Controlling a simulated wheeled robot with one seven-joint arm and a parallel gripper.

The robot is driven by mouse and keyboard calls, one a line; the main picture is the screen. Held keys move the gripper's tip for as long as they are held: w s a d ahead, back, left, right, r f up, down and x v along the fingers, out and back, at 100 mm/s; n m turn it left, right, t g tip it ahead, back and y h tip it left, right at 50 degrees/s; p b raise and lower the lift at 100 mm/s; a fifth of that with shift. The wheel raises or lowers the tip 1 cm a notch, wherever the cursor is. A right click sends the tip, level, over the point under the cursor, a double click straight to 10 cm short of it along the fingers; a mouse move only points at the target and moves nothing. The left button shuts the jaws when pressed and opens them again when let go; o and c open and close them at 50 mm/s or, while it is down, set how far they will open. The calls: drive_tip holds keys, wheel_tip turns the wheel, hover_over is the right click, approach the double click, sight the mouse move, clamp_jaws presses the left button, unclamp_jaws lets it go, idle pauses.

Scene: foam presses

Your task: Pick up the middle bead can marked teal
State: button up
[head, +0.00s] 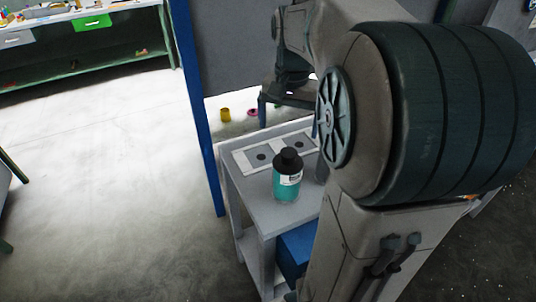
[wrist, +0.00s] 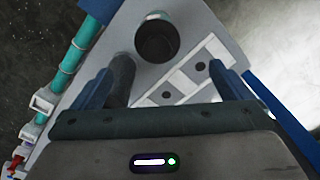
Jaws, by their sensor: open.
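A teal can (head: 286,188) with a black cap and a white label stands upright on a grey stand (head: 256,208) in the head view. In the wrist view its round dark cap (wrist: 157,41) shows from above, beyond the fingertips. My gripper (wrist: 163,78) is open, with blue fingers at left and right and the can not between them. A dark rounded shape (wrist: 120,78) lies beside the left finger; I cannot tell what it is. Only one can is clearly seen; my arm covers the stand's right side in the head view.
A pale panel with dark round spots (head: 262,156) lies on the stand behind the can; it also shows in the wrist view (wrist: 185,82). A blue post (head: 201,120) rises left of the stand. A blue box (head: 294,252) sits below its top. Open floor lies at left.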

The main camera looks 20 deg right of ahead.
sight(288, 162)
drive_tip(key=shift+w+d+m, duration=0.25)
drive_tip(key=shift+d+m, duration=0.05)
drive_tip(key=shift+d, duration=0.1)
drive_tip(key=shift+f, duration=0.3)
wheel_tip(288, 162, down, 8)
drive_tip(key=shift+r, duration=0.2)
drive_tip(key=shift+s+a+f+p, duration=0.1)
drive_tip(key=shift+f+p, duration=0.25)
drive_tip(key=shift+f, duration=1)
drive_tip(key=shift+s+f+p, duration=0.1)
drive_tip(key=shift+f+p, duration=0.2)
drive_tip(key=shift+f, duration=1)
drive_tip(key=shift+r, duration=0.1)
drive_tip(key=c, duration=1.7)
